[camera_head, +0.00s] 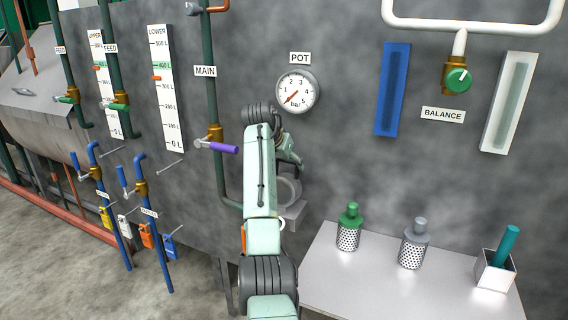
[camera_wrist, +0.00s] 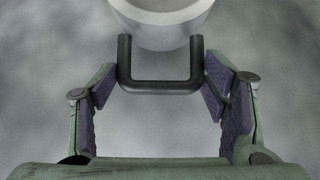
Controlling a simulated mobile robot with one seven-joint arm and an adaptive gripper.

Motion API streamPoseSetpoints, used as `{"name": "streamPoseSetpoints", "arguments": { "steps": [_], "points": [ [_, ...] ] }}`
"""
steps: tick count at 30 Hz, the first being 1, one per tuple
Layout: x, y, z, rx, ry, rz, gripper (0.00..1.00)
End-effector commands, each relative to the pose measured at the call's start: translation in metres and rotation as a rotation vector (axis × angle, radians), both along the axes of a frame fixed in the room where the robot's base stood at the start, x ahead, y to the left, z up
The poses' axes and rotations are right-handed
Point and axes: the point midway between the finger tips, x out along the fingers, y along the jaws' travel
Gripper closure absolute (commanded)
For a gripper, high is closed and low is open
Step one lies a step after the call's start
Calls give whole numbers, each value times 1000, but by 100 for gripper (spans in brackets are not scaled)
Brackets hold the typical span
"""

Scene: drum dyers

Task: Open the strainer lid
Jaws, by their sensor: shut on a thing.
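The strainer lid's black U-shaped handle (camera_wrist: 160,87) shows in the wrist view, sticking out below a pale grey rounded body (camera_wrist: 165,30) at the top edge. My gripper (camera_wrist: 160,76) has one finger at each side of this handle and is shut on it across its width. In the head view my gripper (camera_head: 290,158) is beside the wall under the POT gauge. The grey strainer housing (camera_head: 290,190) shows just below it, partly hidden by my arm. From these views I cannot tell whether the lid is ajar.
A MAIN valve with a purple handle (camera_head: 223,148) is close left of my arm. The POT gauge (camera_head: 297,90) is just above. At right, a table (camera_head: 350,285) bears a green-topped strainer basket (camera_head: 349,228), a grey-topped one (camera_head: 415,245) and a metal box (camera_head: 494,272) with a teal cylinder.

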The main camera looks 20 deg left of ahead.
Motion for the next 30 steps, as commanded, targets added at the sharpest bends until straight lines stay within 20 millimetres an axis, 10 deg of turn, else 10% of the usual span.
{"name": "streamPoseSetpoints", "arguments": {
  "steps": [20, 21, 30],
  "points": [
    [5, -4, 8, 7, 35, -8, 82],
    [5, -5, 8, 7, 35, -8, 30],
    [3, -2, 3, 5, 45, -4, 23]
  ]
}}
